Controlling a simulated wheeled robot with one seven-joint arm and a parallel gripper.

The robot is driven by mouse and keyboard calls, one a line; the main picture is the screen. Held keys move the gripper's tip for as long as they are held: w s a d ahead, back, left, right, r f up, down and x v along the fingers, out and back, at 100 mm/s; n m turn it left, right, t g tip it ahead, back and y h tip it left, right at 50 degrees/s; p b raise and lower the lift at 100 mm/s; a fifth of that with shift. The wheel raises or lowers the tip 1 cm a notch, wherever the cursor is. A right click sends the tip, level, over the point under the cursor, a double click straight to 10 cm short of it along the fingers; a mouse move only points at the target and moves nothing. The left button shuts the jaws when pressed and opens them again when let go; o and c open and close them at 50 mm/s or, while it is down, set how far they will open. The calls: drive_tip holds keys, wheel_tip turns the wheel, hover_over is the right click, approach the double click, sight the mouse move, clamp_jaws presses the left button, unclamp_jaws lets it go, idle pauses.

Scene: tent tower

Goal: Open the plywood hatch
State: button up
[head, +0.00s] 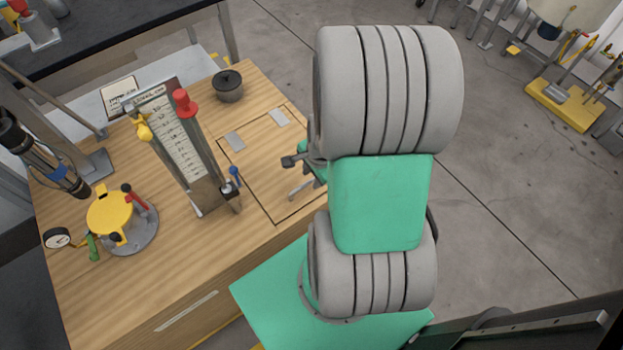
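The plywood hatch (258,168) is a panel set into the wooden bench top, marked by a dark seam. It looks flush and shut. Two grey metal plates, one at left (235,140) and one at right (279,118), lie along its far edge. My gripper (298,174) is over the right part of the hatch, mostly hidden behind my green and grey arm. Small dark and grey pieces show there, and I cannot separate fingers from a possible hatch handle. I cannot see whether the gripper touches the hatch or is open.
A tilted scale board (180,145) with red and yellow knobs stands just left of the hatch. A dark lidded pot (228,86) is beyond it. A yellow-topped valve device (112,214) and a gauge (57,238) are at left. Concrete floor (510,190) is open at right.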

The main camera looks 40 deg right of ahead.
drive_tip(key=shift+w+f, duration=0.15)
drive_tip(key=shift+f, duration=0.6)
drive_tip(key=shift+c, duration=0.3)
clamp_jaws()
idle(0.5)
